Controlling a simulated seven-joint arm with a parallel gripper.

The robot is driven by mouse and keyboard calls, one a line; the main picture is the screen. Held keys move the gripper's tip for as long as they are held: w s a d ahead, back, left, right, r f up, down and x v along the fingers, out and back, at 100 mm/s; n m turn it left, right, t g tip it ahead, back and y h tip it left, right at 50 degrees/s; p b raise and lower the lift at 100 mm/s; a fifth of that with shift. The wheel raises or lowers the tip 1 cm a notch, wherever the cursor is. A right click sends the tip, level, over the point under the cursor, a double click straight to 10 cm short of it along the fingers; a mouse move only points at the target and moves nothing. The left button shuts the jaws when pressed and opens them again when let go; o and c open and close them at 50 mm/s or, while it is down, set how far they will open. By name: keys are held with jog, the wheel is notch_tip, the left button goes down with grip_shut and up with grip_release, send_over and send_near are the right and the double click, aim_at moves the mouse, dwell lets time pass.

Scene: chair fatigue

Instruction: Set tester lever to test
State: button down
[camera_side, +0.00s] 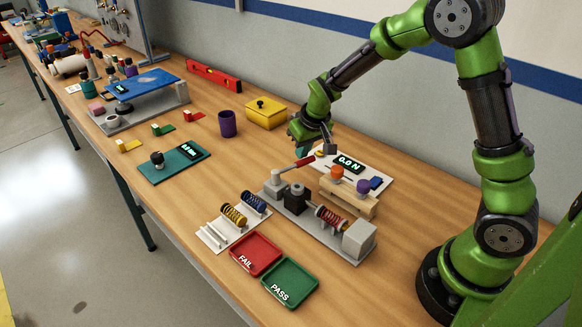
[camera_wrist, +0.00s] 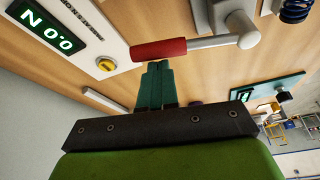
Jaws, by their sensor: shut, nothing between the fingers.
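The tester (camera_side: 300,215) is a grey-based device with a red spring (camera_side: 330,218) lying between its dark block and a light grey end block. Its lever has a red handle (camera_side: 305,162) on a grey rod, pointing to the upper right in the side view. In the wrist view the red handle (camera_wrist: 158,50) lies across the front of my fingers, joined by the rod to a grey pivot (camera_wrist: 240,25).
A panel (camera_side: 375,177) with a 0.0 N display and yellow button (camera_wrist: 106,64) lies beside the lever. A wooden stand (camera_side: 345,200) with orange and purple knobs is close by. A spring rack (camera_side: 215,236) and red and green trays (camera_side: 290,283) stand in front. A yellow box (camera_side: 266,115) stands behind.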

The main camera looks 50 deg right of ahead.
aim_at(307, 158)
jog(key=shift+s+a, duration=0.1)
jog(key=shift+s, duration=0.85)
jog(key=shift+s+a+f, duration=0.15)
jog(key=shift+s, duration=0.15)
jog(key=w+d+r, duration=0.1)
jog(key=w+d, duration=0.1)
jog(key=w, duration=0.2)
jog(key=a+v, duration=0.1)
jog(key=v, duration=0.9)
jog(key=shift+w+r, duration=0.1)
jog(key=shift+w, duration=0.05)
